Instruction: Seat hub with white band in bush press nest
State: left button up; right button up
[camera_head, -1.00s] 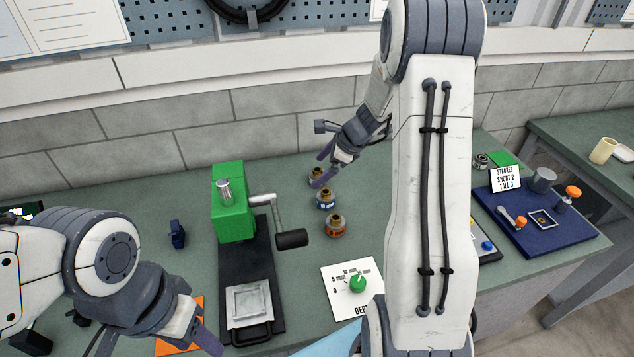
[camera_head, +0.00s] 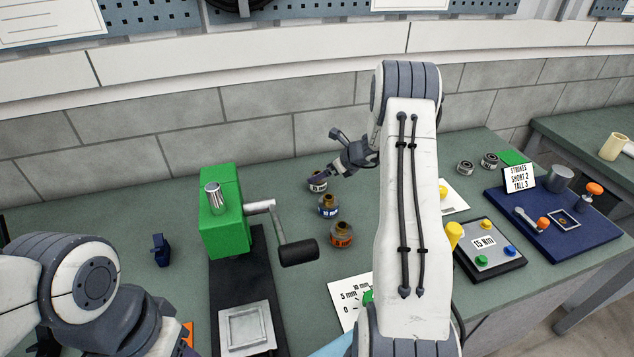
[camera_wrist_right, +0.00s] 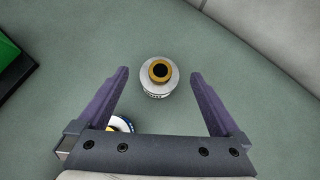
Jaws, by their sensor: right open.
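The hub with the white band (camera_wrist_right: 158,76) stands upright on the bench, between and just ahead of the fingertips of my open right gripper (camera_wrist_right: 160,78), touching neither finger. In the head view this hub (camera_head: 317,187) is at the back of a row of hubs, partly covered by my right gripper (camera_head: 322,177). The bush press has a green body (camera_head: 222,215), a crank with a black handle (camera_head: 298,252) and a black base. A square silver nest (camera_head: 246,327) sits on the base.
A blue-banded hub (camera_head: 328,206) and an orange-banded hub (camera_head: 341,234) stand close in front of the white-banded one. A small dark blue object (camera_head: 161,250) is left of the press. A button panel (camera_head: 487,245) and blue tray (camera_head: 555,235) lie right.

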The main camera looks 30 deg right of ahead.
jog(key=p+x, duration=0.1)
jog(key=x, duration=0.3)
jog(key=shift+f, duration=0.15)
jog(key=shift+c, duration=0.3)
jog(key=c, duration=1.5)
grip_shut()
